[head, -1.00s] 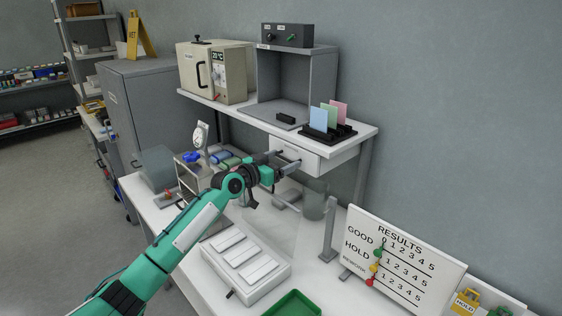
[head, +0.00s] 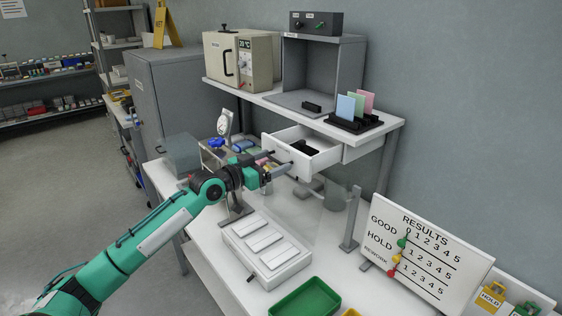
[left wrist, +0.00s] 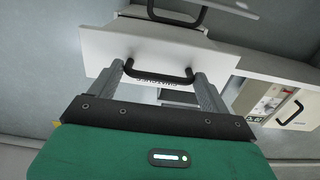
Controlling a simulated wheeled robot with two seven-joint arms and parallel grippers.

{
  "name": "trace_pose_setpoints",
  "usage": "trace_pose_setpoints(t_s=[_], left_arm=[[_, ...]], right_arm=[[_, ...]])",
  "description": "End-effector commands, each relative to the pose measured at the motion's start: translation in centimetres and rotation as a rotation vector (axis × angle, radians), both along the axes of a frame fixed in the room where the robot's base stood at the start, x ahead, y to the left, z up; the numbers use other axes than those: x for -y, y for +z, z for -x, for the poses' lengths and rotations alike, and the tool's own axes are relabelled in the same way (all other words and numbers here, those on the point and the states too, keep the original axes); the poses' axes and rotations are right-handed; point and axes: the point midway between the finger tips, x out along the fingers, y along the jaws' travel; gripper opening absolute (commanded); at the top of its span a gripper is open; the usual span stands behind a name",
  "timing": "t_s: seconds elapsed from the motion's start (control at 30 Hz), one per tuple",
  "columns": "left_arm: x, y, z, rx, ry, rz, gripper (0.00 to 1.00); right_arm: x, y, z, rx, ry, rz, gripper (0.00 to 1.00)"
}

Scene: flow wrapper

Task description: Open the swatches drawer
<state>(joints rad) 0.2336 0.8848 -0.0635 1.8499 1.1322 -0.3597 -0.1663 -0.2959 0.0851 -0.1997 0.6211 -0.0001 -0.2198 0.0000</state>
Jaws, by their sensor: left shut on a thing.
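The swatches drawer (head: 297,160) hangs under the right part of the shelf and stands pulled out, with a dark item (head: 305,147) inside. In the left wrist view its white front (left wrist: 100,45) carries a black bar handle (left wrist: 160,76) and a partly hidden label. My left gripper (head: 281,163) is at the drawer front. In the left wrist view its two fingers (left wrist: 160,82) are shut on the handle, one near each end. My right gripper is not in view.
The shelf (head: 383,128) above holds a cream oven (head: 238,60), a grey booth (head: 335,72) and a rack of coloured cards (head: 355,112).

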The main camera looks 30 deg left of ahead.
Motion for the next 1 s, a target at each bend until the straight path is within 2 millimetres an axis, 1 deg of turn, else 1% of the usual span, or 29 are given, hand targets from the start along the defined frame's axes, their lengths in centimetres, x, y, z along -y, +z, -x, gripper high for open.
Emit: trace_pose_setpoints(t_s=[0.17,0.23,0.33,0.37,0.4,0.5,0.77,0.87,1.0], left_arm=[[0.1,0.1,0.3,0.001,-0.003,0.000,0.39],[0.1,0.1,0.3,0.001,-0.003,0.001,0.39],[0.1,0.1,0.3,0.000,-0.003,0.001,0.39],[0.1,0.1,0.3,0.000,-0.003,0.001,0.82],[0.1,0.1,0.3,0.000,-0.003,0.000,0.89],[0.1,0.1,0.3,0.001,-0.003,0.000,0.89],[-0.1,0.0,0.5,0.000,-0.002,0.000,0.89],[-0.3,-0.1,1.2,-0.001,-0.001,0.000,0.89],[-0.8,-0.3,2.7,-0.001,-0.002,-0.003,0.89]], right_arm=[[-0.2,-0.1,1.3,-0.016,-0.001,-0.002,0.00],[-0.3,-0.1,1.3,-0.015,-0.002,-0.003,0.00],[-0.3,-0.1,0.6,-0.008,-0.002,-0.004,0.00],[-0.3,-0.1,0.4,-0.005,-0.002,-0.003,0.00],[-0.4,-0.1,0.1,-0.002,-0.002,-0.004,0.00],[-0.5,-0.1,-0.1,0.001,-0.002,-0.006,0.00],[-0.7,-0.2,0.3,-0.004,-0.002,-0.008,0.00],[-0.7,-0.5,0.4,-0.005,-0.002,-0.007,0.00],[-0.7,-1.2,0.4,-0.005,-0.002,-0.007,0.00]])
